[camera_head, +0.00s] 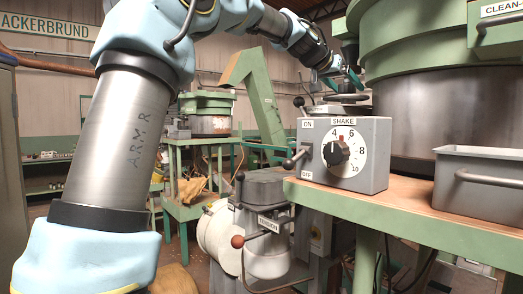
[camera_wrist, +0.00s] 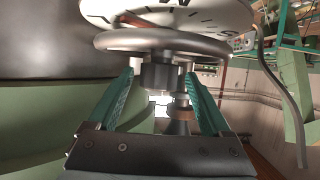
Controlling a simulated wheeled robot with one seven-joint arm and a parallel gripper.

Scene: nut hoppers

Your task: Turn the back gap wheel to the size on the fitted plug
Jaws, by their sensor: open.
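A grey handwheel (camera_wrist: 215,46) fills the upper middle of the wrist view, with its hub (camera_wrist: 158,76) below the rim. A white dial (camera_wrist: 205,14) with black marks shows above it. My gripper (camera_wrist: 160,82) is open, with one green finger on each side of the hub; I cannot tell whether either touches it. In the head view my gripper (camera_head: 343,80) is just above a dark, flat-lying wheel (camera_head: 347,98) behind the grey control box. I cannot read the dial's setting. I cannot make out a fitted plug or its size.
The grey SHAKE box (camera_head: 376,150) with a knob and an ON/OFF lever stands on the bench edge (camera_head: 370,205). A large green and metal hopper (camera_head: 440,100) rises at the right, with a grey bin (camera_head: 480,205) before it. Green framework (camera_head: 262,95) stands behind.

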